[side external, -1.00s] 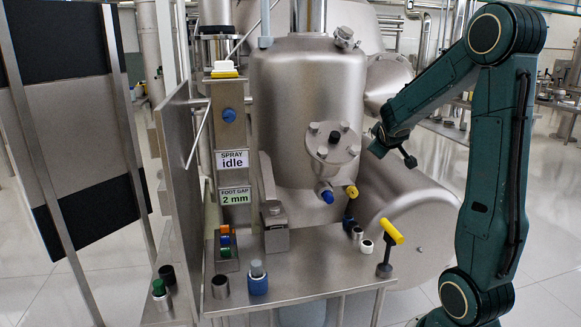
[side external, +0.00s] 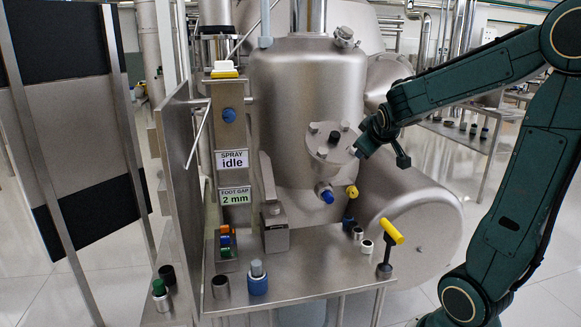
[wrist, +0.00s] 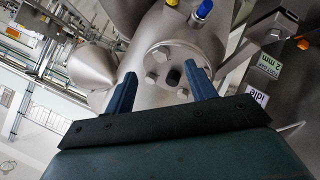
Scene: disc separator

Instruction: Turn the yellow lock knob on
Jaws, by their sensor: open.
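The yellow knob (side external: 351,191) sticks out low on the steel tank (side external: 305,95), below and right of the round bolted flange (side external: 322,152). It also shows at the top edge of the wrist view (wrist: 172,3), partly cut off. A blue knob (side external: 326,195) sits just left of it in the side view. My gripper (side external: 357,153) is by the flange's right edge, above the yellow knob and apart from it. In the wrist view, its two blue fingers (wrist: 163,80) are spread, with the flange seen between and beyond them. Nothing is held.
A yellow-topped T-handle (side external: 393,232) stands at the right corner of the steel table (side external: 310,275). Small cups and knobs stand on the table. At the left, a post bears signs reading "SPRAY idle" (side external: 229,160) and "FOOT GAP 2 mm" (side external: 234,195).

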